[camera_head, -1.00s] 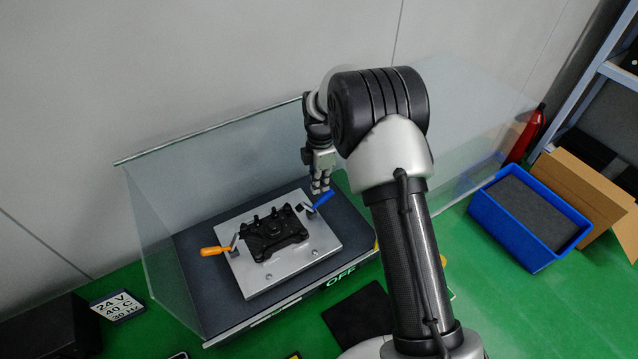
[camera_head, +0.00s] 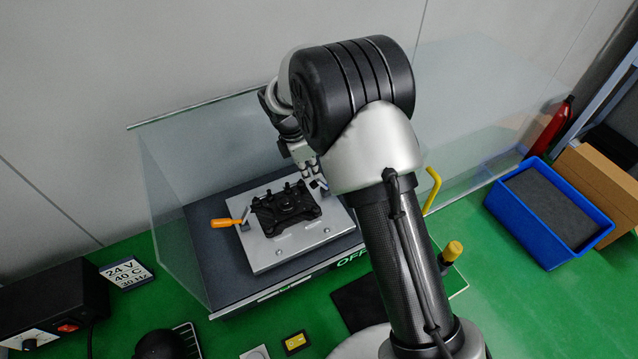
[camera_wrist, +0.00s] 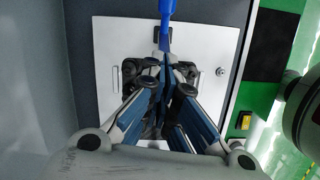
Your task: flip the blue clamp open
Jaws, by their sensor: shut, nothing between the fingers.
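The blue clamp (camera_wrist: 168,10) stands at one edge of the metal plate (camera_wrist: 104,42). In the wrist view its blue handle points to the top of the picture, close to my fingertips. In the head view my arm and gripper mostly hide this clamp. My gripper (camera_wrist: 164,62) is shut and empty, just above the plate's clamp side. In the head view my gripper (camera_head: 316,183) is at the plate's right back edge. Whether the fingertips touch the handle cannot be told.
A black part (camera_head: 287,207) lies on the plate, with an orange-handled clamp (camera_head: 226,222) at the left. A clear screen (camera_head: 205,150) stands behind and left. A blue bin (camera_head: 548,215) is at right. A black power box (camera_head: 50,305) is at front left.

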